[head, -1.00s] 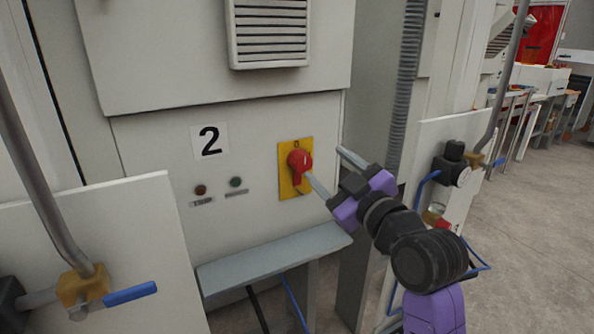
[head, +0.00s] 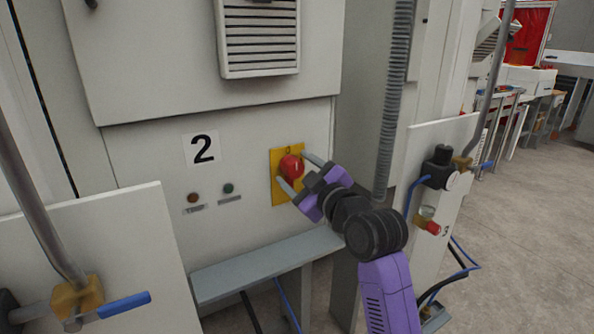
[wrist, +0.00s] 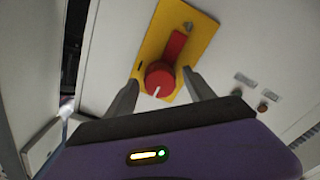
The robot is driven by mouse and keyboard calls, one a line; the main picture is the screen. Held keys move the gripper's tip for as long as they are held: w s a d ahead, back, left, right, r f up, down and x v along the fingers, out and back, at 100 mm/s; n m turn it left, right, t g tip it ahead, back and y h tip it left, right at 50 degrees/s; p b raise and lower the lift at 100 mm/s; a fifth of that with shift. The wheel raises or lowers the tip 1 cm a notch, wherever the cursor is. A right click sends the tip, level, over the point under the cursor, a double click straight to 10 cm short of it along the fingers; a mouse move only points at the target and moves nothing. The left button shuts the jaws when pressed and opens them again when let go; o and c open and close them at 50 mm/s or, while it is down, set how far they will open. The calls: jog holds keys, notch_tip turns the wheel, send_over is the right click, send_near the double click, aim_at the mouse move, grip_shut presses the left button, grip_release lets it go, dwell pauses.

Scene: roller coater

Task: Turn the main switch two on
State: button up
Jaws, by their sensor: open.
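The main switch two is a red rotary knob (head: 291,167) on a yellow plate (head: 276,192), on the grey cabinet panel beside a "2" label (head: 202,148). My gripper (head: 296,170) is open, with one finger on each side of the knob in the head view. In the wrist view the red knob (wrist: 161,80) shows between and just beyond the tips of my gripper (wrist: 162,88), its red handle (wrist: 175,46) pointing away from the gripper. A white mark is on the knob's rounded end. I cannot tell whether the fingers touch it.
Two small indicator lights, one dark red (head: 193,198) and one green (head: 228,188), sit left of the switch. A grey ledge (head: 265,263) juts out below. Side panels with blue-handled valves (head: 123,303) flank the cabinet. Open floor (head: 520,230) lies to the right.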

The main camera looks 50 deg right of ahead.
jog(key=shift+c, duration=0.4)
grip_shut()
jog(key=shift+m, duration=0.3)
jog(key=m+p, duration=0.2)
jog(key=m, duration=0.2)
jog(key=shift+r, duration=0.1)
jog(key=m+p, duration=0.2)
jog(key=m, duration=0.2)
jog(key=m+p, duration=0.3)
jog(key=m, duration=0.2)
jog(key=shift+m, duration=0.4)
jog(key=shift+m+p, duration=0.95)
jog(key=shift+m, duration=0.95)
